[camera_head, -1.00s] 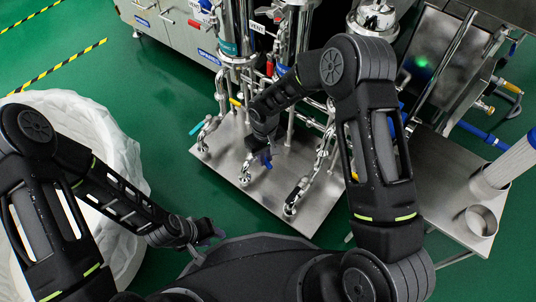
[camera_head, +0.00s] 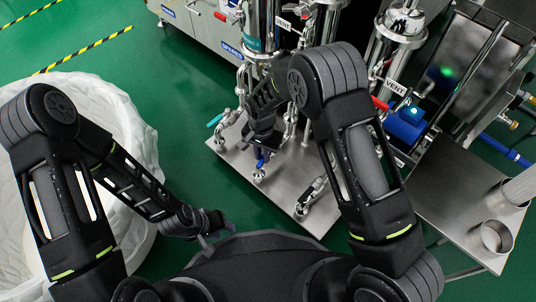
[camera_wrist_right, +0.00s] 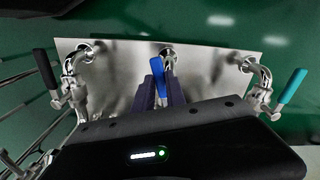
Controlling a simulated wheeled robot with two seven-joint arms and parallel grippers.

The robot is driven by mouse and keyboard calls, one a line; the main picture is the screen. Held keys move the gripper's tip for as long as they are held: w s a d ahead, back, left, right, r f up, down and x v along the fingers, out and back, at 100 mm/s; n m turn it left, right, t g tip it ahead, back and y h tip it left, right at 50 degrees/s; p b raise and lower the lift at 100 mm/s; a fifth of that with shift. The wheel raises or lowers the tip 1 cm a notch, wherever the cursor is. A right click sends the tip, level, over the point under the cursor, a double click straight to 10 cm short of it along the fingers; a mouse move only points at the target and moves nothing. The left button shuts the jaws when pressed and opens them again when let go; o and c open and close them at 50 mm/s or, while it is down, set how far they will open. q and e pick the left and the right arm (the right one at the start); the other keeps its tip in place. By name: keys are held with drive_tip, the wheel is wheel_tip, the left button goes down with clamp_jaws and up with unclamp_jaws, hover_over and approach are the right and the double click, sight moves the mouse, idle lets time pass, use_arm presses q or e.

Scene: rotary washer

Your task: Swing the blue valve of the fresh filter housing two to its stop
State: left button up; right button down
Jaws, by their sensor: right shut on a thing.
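The blue valve handle (camera_head: 261,164) sits on a steel fitting above the metal base plate, between two other valves. My right gripper (camera_head: 262,152) is over this handle in the head view, and its arm hides part of the piping. In the right wrist view the blue handle (camera_wrist_right: 158,72) stands between the two dark fingers of my right gripper (camera_wrist_right: 161,86), which is shut on it. My left gripper (camera_head: 218,230) is low in front of my body, away from the valves. Its jaw opening is too small to tell.
A teal-handled valve (camera_head: 216,120) and a dark-handled valve (camera_head: 309,196) flank the blue one on the base plate (camera_head: 235,155). Filter housings and pipes stand behind. A white-lined bin (camera_head: 135,110) is at left, a steel table (camera_head: 455,185) at right.

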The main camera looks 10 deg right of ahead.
drive_tip(key=shift+w+a+m, duration=0.35)
drive_tip(key=shift+a+m, duration=0.05)
drive_tip(key=shift+m, duration=0.5)
drive_tip(key=shift+w+a+m, duration=0.35)
drive_tip(key=shift+a+m, duration=0.05)
drive_tip(key=shift+m, duration=0.5)
drive_tip(key=c, duration=1.4)
unclamp_jaws()
drive_tip(key=shift+o, duration=0.2)
drive_tip(key=shift+r, duration=0.1)
wheel_tip(320, 180, up, 8)
drive_tip(key=p, duration=0.3)
drive_tip(key=shift+f, duration=0.2)
